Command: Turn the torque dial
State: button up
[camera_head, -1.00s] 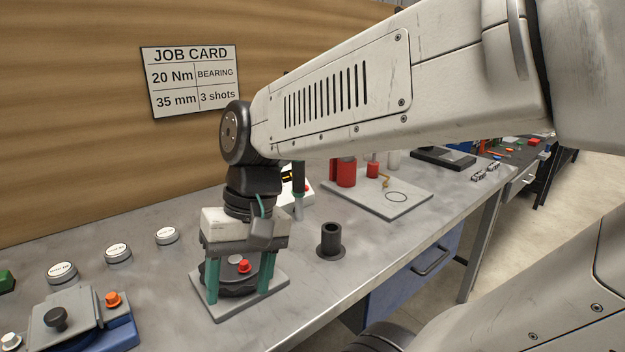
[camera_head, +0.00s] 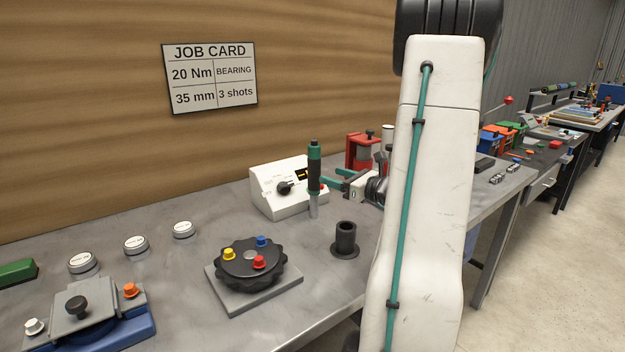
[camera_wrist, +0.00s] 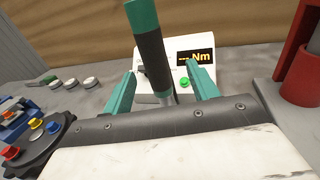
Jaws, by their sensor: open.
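A white tester box (camera_head: 284,190) stands on the bench by the back board. Its torque dial, a black knob (camera_head: 285,187), is on the front beside a small display. In the wrist view the box shows "--- Nm" on its display (camera_wrist: 196,57) and a green button (camera_wrist: 184,82); the dial is partly hidden. A teal and black driver-like tool (camera_head: 314,178) stands upright in front of the box. My gripper (camera_head: 332,180) is open and level, its teal fingertips close to the tool. In the wrist view the tool shows between my fingers (camera_wrist: 158,70); contact cannot be told.
A black round turntable (camera_head: 249,264) with yellow, blue and red knobs sits on a grey plate at front. A black cup (camera_head: 345,240) stands right of it. A red stand (camera_head: 364,150) is behind my arm. Several white round buttons (camera_head: 136,245) are at left.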

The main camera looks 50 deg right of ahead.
aim_at(319, 173)
jog(key=w, duration=0.5)
jog(key=w+a, duration=0.1)
jog(key=w, duration=0.1)
jog(key=shift+w+f, duration=0.15)
jog(key=shift+w, duration=0.05)
jog(key=shift+c, duration=0.3)
grip_shut()
